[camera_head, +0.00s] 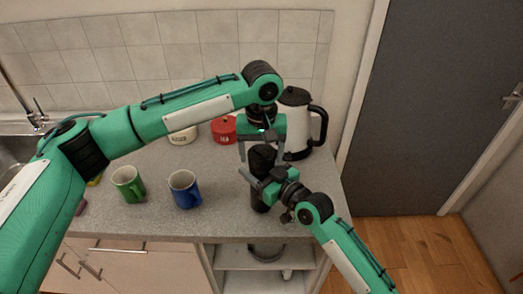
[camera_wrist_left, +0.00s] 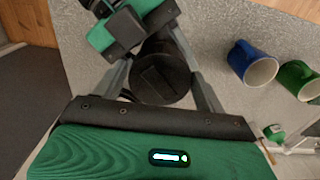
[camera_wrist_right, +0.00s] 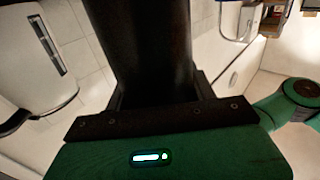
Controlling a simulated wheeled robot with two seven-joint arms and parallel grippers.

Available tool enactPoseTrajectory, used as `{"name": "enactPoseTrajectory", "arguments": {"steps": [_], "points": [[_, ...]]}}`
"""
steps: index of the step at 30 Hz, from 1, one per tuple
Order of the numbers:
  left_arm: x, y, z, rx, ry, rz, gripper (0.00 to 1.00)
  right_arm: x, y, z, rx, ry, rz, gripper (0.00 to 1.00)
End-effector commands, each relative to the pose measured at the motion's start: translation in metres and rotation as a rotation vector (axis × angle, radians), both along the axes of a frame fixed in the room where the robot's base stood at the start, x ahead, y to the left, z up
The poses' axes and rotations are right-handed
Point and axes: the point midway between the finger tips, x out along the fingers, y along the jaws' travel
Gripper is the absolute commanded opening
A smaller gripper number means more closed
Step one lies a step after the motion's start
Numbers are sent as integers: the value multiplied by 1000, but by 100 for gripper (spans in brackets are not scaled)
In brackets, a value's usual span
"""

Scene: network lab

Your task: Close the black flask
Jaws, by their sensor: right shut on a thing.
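The black flask (camera_head: 261,158) stands upright on the grey counter. My right gripper (camera_head: 261,182) is shut on its body from the side; the dark body also fills the middle of the right wrist view (camera_wrist_right: 145,45). My left gripper (camera_head: 261,152) comes from above, pointing down, with its fingers apart on either side of the flask's top. In the left wrist view the round black top (camera_wrist_left: 160,78) lies between the two fingers, with a visible gap at least on one side. Whether the top is a separate lid, and how it sits, I cannot tell.
A white kettle (camera_head: 296,110) with a black handle stands close behind the flask at right. A blue mug (camera_head: 185,189) and a green mug (camera_head: 128,184) stand to the left. The counter (camera_head: 225,215) is clear in front.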

Motion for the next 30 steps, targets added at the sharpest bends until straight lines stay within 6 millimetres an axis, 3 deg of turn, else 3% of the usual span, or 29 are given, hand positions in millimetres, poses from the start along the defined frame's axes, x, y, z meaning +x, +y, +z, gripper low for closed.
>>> {"name": "enactPoseTrajectory", "arguments": {"steps": [1, 5, 6, 9, 20, 30], "points": [[0, 0, 0, 0, 0, 0, 61, 0, 0, 0, 0, 0, 0, 0], [0, 0, 0, 0, 0, 0, 36, 0, 0, 0, 0, 0, 0, 0], [0, 0, 0, 0, 0, 0, 66, 0, 0, 0, 0, 0, 0, 0], [0, 0, 0, 0, 0, 0, 83, 0, 0, 0, 0, 0, 0, 0], [0, 0, 5, -1, -1, 0, 83, 0, 0, 0, 0, 0, 0, 0], [0, 0, 44, 0, -1, 1, 83, 0, 0, 0, 0, 0, 0, 0]]}}
